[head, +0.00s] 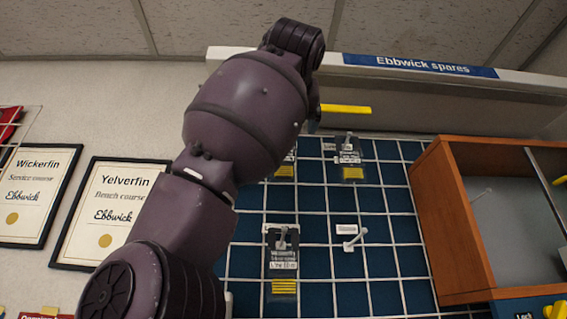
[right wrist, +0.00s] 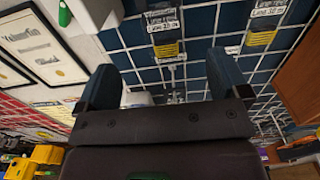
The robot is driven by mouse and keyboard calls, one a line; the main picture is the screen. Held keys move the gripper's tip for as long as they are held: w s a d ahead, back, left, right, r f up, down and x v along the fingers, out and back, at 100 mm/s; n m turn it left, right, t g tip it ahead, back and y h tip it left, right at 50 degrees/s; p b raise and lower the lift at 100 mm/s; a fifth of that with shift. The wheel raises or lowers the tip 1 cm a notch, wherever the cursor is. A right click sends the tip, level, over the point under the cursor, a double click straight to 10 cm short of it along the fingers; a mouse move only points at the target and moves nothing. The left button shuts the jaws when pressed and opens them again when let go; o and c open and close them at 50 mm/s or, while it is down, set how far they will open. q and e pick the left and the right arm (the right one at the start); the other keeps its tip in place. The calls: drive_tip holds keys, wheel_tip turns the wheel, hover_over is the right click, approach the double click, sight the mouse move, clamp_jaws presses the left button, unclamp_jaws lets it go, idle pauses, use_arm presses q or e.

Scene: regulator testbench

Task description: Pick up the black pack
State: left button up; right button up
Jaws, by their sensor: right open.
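Several black packs with white labels and yellow stripes hang on a blue gridded panel. In the head view one black pack (head: 283,268) hangs low, another (head: 351,170) hangs higher to the right, and a third (head: 285,170) is partly hidden behind my raised arm. I cannot tell which one the task means. In the right wrist view one pack (right wrist: 166,48) is beyond the gap between the fingers and another (right wrist: 262,38) is at upper right. My right gripper (right wrist: 163,84) is open, with nothing held between its fingers. My left gripper is not identifiable.
An empty hook (head: 356,238) with a white label projects from the panel (head: 312,205). A wooden cabinet (head: 452,225) stands at right. A ledge with an "Ebbwick spares" sign (head: 420,65) runs above. Framed certificates (head: 108,215) hang at left. A yellow bar (head: 346,109) sticks out near my arm.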

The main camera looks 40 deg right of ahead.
sight(286, 175)
drive_tip(key=p+x, duration=0.1)
drive_tip(key=x, duration=0.2)
drive_tip(key=p+x, duration=0.1)
drive_tip(key=x, duration=0.3)
drive_tip(key=p+x, duration=0.1)
drive_tip(key=x, duration=0.2)
drive_tip(key=shift+d+r, duration=0.3)
drive_tip(key=shift+w+d, duration=0.15)
drive_tip(key=shift+w, duration=0.1)
drive_tip(key=shift+c, duration=0.2)
drive_tip(key=c, duration=1)
drive_tip(key=shift+r, duration=0.1)
